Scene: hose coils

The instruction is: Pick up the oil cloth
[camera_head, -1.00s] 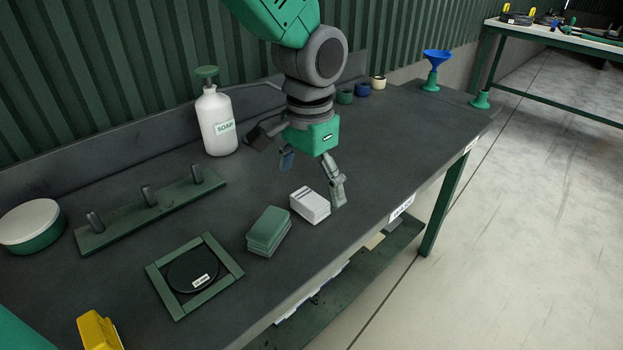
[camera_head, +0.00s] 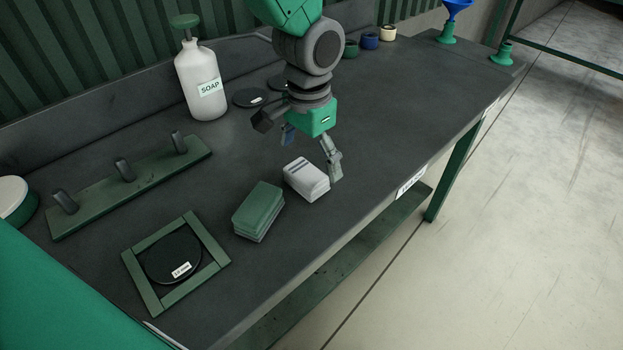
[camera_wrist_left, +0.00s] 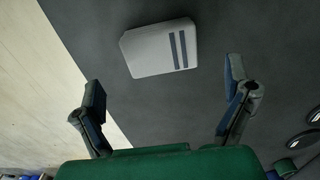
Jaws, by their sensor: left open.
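A white folded cloth stack with dark stripes (camera_head: 306,178) lies on the dark bench, and a green folded cloth stack (camera_head: 258,210) lies to its left. I cannot tell by any label which is the oil cloth. My left gripper (camera_head: 312,152) is open and empty, just behind the white stack, with one finger close to its right side. In the left wrist view, the white striped stack (camera_wrist_left: 160,48) lies ahead of the open left gripper (camera_wrist_left: 166,84), apart from both fingers. My right gripper is not in view.
A green frame (camera_head: 140,278) around a black disc (camera_head: 172,255) lies at the front left. A pegged rack (camera_head: 100,205), a soap bottle (camera_head: 203,85) and dark discs (camera_head: 250,97) stand or lie behind. The bench's front edge is close to the white stack.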

